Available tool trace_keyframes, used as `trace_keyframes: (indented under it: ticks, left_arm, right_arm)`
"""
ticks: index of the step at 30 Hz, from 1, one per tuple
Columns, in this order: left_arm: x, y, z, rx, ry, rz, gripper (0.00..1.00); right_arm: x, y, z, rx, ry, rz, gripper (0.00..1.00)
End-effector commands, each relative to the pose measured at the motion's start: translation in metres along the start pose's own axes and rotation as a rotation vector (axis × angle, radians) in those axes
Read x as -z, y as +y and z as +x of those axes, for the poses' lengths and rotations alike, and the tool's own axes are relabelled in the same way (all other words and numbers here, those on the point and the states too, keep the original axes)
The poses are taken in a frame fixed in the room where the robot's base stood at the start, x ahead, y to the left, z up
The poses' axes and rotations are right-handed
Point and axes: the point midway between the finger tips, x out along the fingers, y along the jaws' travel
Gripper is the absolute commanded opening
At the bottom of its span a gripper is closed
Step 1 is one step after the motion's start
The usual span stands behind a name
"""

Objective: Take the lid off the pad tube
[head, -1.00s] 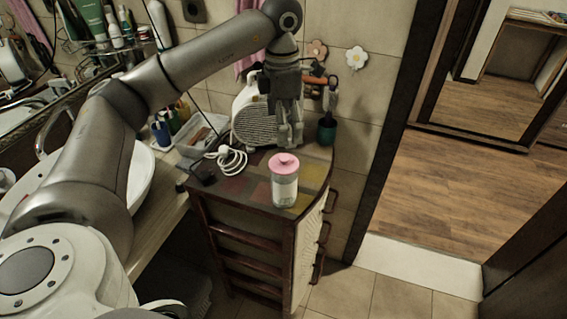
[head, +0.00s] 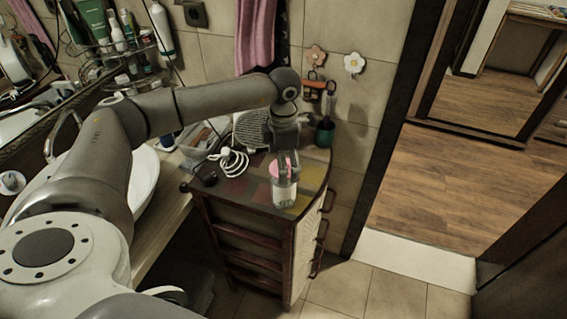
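The pad tube (head: 284,194) is a clear jar with whitish contents, standing upright near the front of the small cabinet top in the head view. Its pink lid (head: 275,170) is on top of it. My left gripper (head: 286,172) points down at the lid from above, its fingers overlapping the lid in the picture and covering part of it. I cannot tell whether the fingers touch the lid or have closed on it. My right gripper is not in view.
The tube stands on a cabinet with a coloured patchwork top (head: 312,176). A white coiled cable (head: 232,160) and a dark object (head: 205,173) lie to the left. A teal-green bottle (head: 325,133) stands at the back right. The washbasin (head: 145,178) is further left.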

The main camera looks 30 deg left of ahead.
Motion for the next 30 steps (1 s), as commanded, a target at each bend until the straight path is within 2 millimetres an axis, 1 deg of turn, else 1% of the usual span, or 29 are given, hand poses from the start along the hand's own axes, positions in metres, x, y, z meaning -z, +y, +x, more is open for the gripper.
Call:
trace_keyframes:
  ticks: [6, 15, 16, 25, 30]
  left_arm:
    - [-0.0001, 0.0, 0.0014, 0.0, 0.0, 0.001, 0.93]
    - [-0.0001, -0.0001, 0.0011, 0.0, 0.0, 0.001, 0.54]
    - [-0.0001, -0.0001, 0.0011, 0.0, 0.0, 0.001, 0.53]
    - [-0.0002, 0.0, 0.0008, 0.0, -0.001, 0.001, 0.53]
    - [-0.0006, 0.0002, -0.0024, -0.001, -0.002, 0.001, 0.53]
  right_arm:
    - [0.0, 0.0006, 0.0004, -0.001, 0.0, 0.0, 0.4]
    - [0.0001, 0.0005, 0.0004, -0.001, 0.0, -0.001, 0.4]
    - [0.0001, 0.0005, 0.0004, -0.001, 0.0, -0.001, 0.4]
    - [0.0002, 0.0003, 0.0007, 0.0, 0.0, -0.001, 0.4]
    - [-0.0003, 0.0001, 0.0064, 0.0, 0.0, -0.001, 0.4]
